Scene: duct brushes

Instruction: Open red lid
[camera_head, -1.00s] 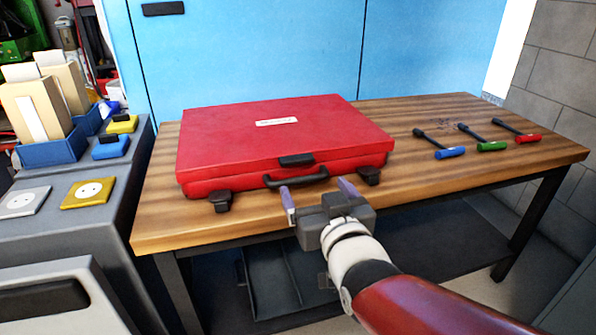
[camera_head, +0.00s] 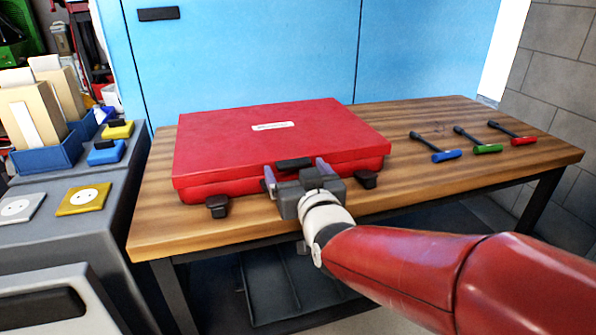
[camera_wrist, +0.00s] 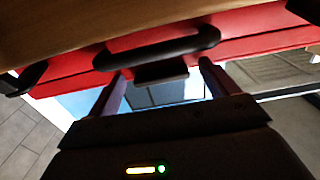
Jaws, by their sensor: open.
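The red case is shut and lies flat on the wooden table, with its red lid (camera_head: 270,138) on top and a white label on it. A dark latch tab (camera_head: 294,164) sits at the middle of the lid's front edge. My gripper (camera_head: 296,178) is open at the front of the case, one finger to each side of the tab. The head view does not show whether the fingers touch the case. In the wrist view, the black handle (camera_wrist: 160,48) and the tab (camera_wrist: 160,72) lie ahead of the open fingers. My gripper hides the handle in the head view.
Black clasps (camera_head: 217,207) flank the front of the case. Three brushes with blue (camera_head: 446,156), green (camera_head: 488,149) and red (camera_head: 523,141) handles lie on the table (camera_head: 420,185) at right. A grey bench (camera_head: 95,225) stands left; blue cabinets stand behind.

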